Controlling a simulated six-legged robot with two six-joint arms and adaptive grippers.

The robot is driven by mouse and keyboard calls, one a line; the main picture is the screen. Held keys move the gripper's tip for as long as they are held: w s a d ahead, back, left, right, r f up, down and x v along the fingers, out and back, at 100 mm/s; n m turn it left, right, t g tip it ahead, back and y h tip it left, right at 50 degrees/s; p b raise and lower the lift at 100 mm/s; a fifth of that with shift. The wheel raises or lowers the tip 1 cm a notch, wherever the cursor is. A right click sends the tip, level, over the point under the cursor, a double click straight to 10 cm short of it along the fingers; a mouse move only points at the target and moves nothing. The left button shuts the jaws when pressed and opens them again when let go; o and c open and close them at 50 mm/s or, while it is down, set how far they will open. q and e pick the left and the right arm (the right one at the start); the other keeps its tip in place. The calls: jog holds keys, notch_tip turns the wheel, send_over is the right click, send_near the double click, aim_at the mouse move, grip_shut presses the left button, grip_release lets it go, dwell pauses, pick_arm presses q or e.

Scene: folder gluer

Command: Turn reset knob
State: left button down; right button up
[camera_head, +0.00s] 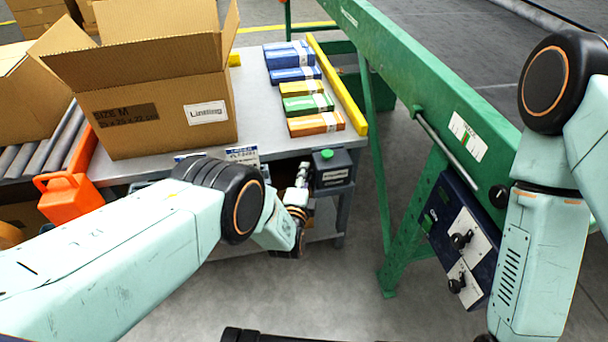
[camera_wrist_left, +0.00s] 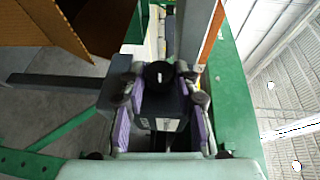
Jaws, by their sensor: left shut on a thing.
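A small dark control box (camera_head: 338,172) with a green button (camera_head: 327,154) on top and a pale label stands at the near right corner of the grey worktable. My left gripper (camera_head: 302,178) is at the left side of this box. In the left wrist view a round black knob (camera_wrist_left: 158,74) with a white mark shows between the fingertips of my left gripper (camera_wrist_left: 160,92). The two purple-padded fingers stand on either side, shut on the knob. The head view does not show the knob itself. My right arm is at the right edge, its gripper out of view.
The green machine frame (camera_head: 410,80) carries a dark panel (camera_head: 437,209) with two more black knobs. The worktable (camera_head: 255,80) holds an open carton (camera_head: 160,110) and several coloured small boxes. An orange container (camera_head: 68,200) stands at left. The floor between table and machine is clear.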

pick_arm(q)
jog(key=g+p, duration=0.1)
jog(key=g, duration=0.1)
jog(key=shift+r+n+g+p, duration=0.35)
jog(key=shift+r+n+g, duration=0.05)
jog(key=shift+w+a+n+g, duration=0.1)
jog(key=shift+n+g, duration=0.3)
jog(key=shift+g, duration=0.9)
jog(key=c, duration=1.3)
grip_release()
jog(key=v, duration=0.7)
jog(key=shift+r, duration=0.15)
jog(key=shift+a, duration=0.15)
